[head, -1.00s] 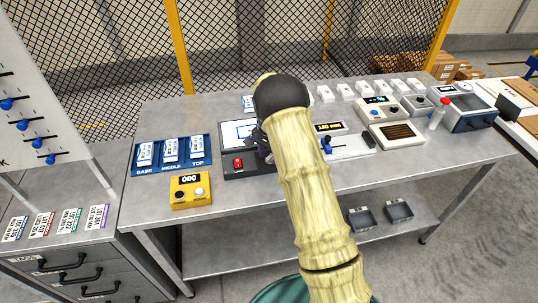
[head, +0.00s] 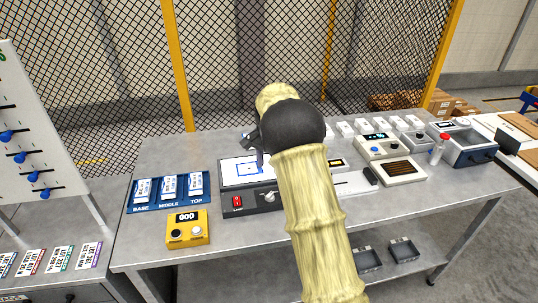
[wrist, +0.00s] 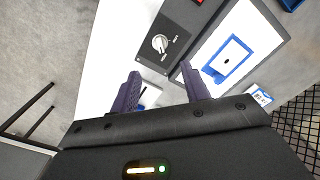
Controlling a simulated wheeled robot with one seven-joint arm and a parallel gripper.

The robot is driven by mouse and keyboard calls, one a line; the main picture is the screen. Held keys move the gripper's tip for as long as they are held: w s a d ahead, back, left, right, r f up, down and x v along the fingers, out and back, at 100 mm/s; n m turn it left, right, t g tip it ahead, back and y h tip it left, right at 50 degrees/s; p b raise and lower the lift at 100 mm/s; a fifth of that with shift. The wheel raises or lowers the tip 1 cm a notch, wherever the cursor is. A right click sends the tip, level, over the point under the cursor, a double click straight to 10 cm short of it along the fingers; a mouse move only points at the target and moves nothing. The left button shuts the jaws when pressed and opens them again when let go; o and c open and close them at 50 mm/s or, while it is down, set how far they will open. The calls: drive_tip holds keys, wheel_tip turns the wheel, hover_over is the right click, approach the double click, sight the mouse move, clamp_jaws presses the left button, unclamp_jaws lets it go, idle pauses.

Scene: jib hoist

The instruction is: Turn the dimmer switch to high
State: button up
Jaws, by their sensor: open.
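The dimmer knob (head: 268,196) is a small pale rotary knob on the dark front panel of a light box (head: 236,213), right of a red rocker switch (head: 237,201). In the wrist view the knob (wrist: 160,43) shows a pointer and small lettering, too small to read. My gripper (head: 256,152) is above the box's white top, apart from the knob. In the wrist view its two fingers (wrist: 160,74) are open and empty, with the knob beyond the tips. My arm hides part of the box's right side in the head view.
A yellow counter box (head: 187,229) stands in front of the light box's left end. A blue tray (head: 206,208) with labelled cards lies to the left. White and beige devices (head: 402,172) fill the right of the bench.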

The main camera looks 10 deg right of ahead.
wheel_tip(320, 180, up, 4)
drive_tip(key=shift+r, duration=0.15)
idle(0.3)
drive_tip(key=s+f+n+t, duration=0.1)
drive_tip(key=s+n, duration=0.3)
drive_tip(key=s, duration=1)
drive_tip(key=s+f+n+t, duration=0.1)
drive_tip(key=s+f+n, duration=0.3)
drive_tip(key=s, duration=1.1)
drive_tip(key=shift+s+d+n+t, duration=0.25)
drive_tip(key=shift+d+n+t, duration=0.05)
drive_tip(key=shift+n, duration=0.3)
